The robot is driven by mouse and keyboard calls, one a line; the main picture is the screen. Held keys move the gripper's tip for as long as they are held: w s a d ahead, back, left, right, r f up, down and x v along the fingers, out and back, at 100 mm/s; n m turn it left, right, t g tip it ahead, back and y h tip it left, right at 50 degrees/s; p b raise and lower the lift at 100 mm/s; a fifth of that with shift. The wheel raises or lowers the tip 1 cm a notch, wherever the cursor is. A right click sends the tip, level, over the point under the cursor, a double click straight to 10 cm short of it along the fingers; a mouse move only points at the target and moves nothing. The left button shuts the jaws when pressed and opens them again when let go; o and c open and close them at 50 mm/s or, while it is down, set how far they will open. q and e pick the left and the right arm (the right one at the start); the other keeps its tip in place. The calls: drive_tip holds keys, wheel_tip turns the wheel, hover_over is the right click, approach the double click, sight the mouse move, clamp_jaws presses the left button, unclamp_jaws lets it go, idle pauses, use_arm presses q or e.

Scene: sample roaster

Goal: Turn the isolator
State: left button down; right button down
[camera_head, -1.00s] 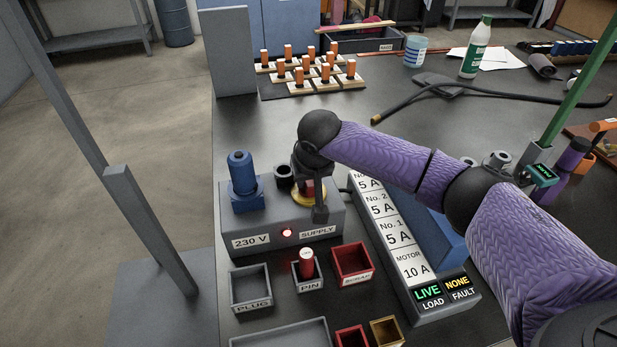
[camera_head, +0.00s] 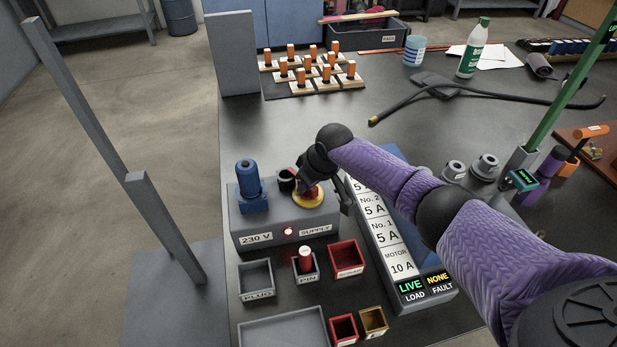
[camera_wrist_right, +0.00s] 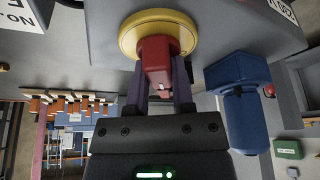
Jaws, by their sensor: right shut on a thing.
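The isolator is a red handle (camera_wrist_right: 155,60) on a round yellow plate (camera_wrist_right: 143,34), on top of the grey 230 V supply box (camera_head: 262,225). In the head view its yellow plate (camera_head: 305,201) shows beneath my right gripper (camera_head: 312,184), which hides most of the handle. In the wrist view my right gripper (camera_wrist_right: 160,88) is shut on the red handle, one finger on each side. A red lamp (camera_head: 287,231) glows on the box front. My left gripper is in neither view.
In front are PLUG (camera_head: 257,294), PIN and red trays. To the right, the fuse board (camera_head: 402,262) reads LIVE load and NONE fault. A black cable lies behind.

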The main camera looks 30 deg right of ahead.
drive_tip(key=n+y+b, duration=0.1)
drive_tip(key=n, duration=0.1)
drive_tip(key=shift+f+n, duration=0.15)
drive_tip(key=shift+n, duration=0.25)
drive_tip(key=n+g+y+b, duration=0.1)
drive_tip(key=n, duration=0.1)
drive_tip(key=shift+n+b, duration=0.4)
drive_tip(key=n+g+b, duration=0.1)
drive_tip(key=n+b, duration=0.1)
drive_tip(key=n, duration=0.1)
drive_tip(key=shift+y+b, duration=0.3)
drive_tip(key=shift+y, duration=0.1)
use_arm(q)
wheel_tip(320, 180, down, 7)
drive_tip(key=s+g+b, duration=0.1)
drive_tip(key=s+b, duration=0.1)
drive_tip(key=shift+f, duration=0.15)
use_arm(e)
drive_tip(key=shift+n+g, duration=0.5)
drive_tip(key=shift+n, duration=1)
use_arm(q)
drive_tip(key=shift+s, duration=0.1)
use_arm(e)
drive_tip(key=shift+r, duration=0.2)
drive_tip(key=shift+c, duration=2.4)
unclamp_jaws()
